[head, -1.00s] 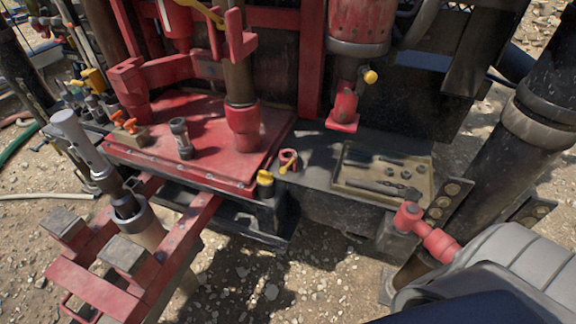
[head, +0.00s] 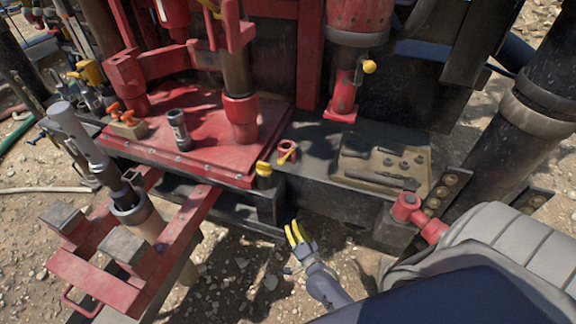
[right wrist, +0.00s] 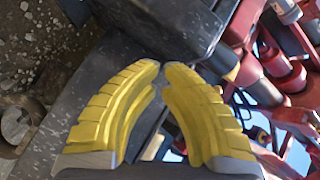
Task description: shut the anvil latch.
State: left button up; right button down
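I cannot tell for sure which part is the anvil latch. A small red ring piece with a yellow tip (head: 287,150) stands on the dark ledge right of the red deck. A yellow-capped post (head: 264,169) is at the deck's front right corner. My right gripper (head: 296,231) is in front of and below these parts, apart from them, over the gravel. In the right wrist view its yellow fingers (right wrist: 162,66) almost meet at the tips, with nothing between them. My left gripper is not in view.
The red deck (head: 215,145) carries a dark cylinder (head: 179,130) and an orange-handled block (head: 128,124). A tray (head: 424,170) of tools lies on the ledge. A red jointed piece (head: 415,215) sticks out at right. A red frame (head: 95,285) juts out at left. Gravel lies open between.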

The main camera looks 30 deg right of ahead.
jog(key=w+d+r+m+t+h, duration=0.1)
jog(key=d+r+m+h, duration=0.4)
jog(key=r+m, duration=0.5)
notch_tip(320, 180, up, 4)
jog(key=shift+f+m+t, duration=0.1)
jog(key=shift+m+t, duration=0.2)
jog(key=shift+t, duration=0.5)
jog(key=shift+w+d, duration=0.1)
jog(key=shift+w, duration=0.1)
send_near(287, 156)
jog(key=w+d, duration=0.2)
jog(key=d, duration=0.3)
jog(key=w, duration=0.1)
jog(key=w+a, duration=0.1)
jog(key=w, duration=0.1)
jog(key=shift+w+a+r, duration=0.2)
jog(key=shift+a+r, duration=0.15)
jog(key=shift+r, duration=0.05)
